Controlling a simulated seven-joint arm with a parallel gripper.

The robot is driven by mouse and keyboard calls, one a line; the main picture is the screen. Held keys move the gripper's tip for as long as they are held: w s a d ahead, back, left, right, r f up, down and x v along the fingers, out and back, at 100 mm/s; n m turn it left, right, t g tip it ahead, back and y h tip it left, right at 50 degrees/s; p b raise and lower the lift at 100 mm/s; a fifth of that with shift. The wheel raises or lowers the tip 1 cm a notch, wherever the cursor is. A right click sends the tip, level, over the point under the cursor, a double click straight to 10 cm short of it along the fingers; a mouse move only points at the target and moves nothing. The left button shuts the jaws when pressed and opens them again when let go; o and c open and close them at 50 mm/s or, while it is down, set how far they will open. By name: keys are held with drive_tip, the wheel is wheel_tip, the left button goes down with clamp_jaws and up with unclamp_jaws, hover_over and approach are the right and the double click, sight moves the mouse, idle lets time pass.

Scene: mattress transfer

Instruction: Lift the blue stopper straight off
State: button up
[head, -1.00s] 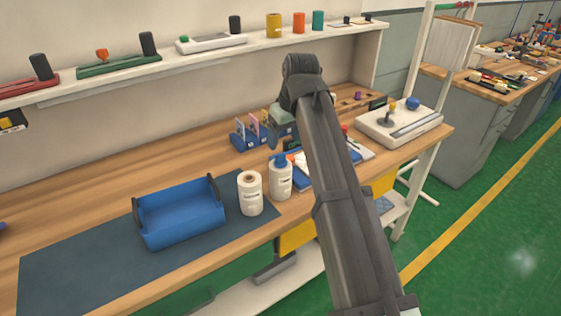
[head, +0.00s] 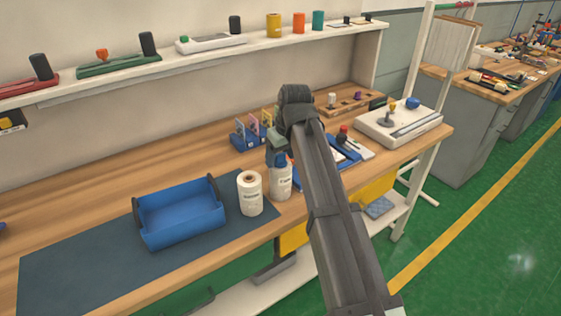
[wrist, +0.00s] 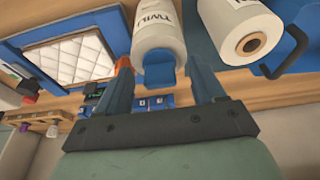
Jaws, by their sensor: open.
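The blue stopper (wrist: 160,72) sits on the end of a white labelled bottle (wrist: 158,32). In the wrist view it shows between the two fingers of my gripper (wrist: 163,80), which are open with a gap on either side of it. In the head view my gripper (head: 277,160) is directly above the white bottle (head: 280,182), which stands upright on the bench. There the fingers largely cover the stopper, and I cannot tell whether they touch it.
A white spool (head: 250,194) stands close on the left of the bottle. A blue bin (head: 180,215) lies farther left on a dark mat (head: 75,270). Blue card holders (head: 245,140) stand behind. A blue frame with a white quilted pad (wrist: 68,55) shows in the wrist view.

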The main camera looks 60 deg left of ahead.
sight(281, 154)
drive_tip(key=c, duration=1.1)
drive_tip(key=shift+c, duration=0.3)
drive_tip(key=shift+r, duration=0.1)
wheel_tip(281, 154, up, 10)
drive_tip(key=shift+f, duration=0.1)
drive_tip(key=shift+s, duration=0.1)
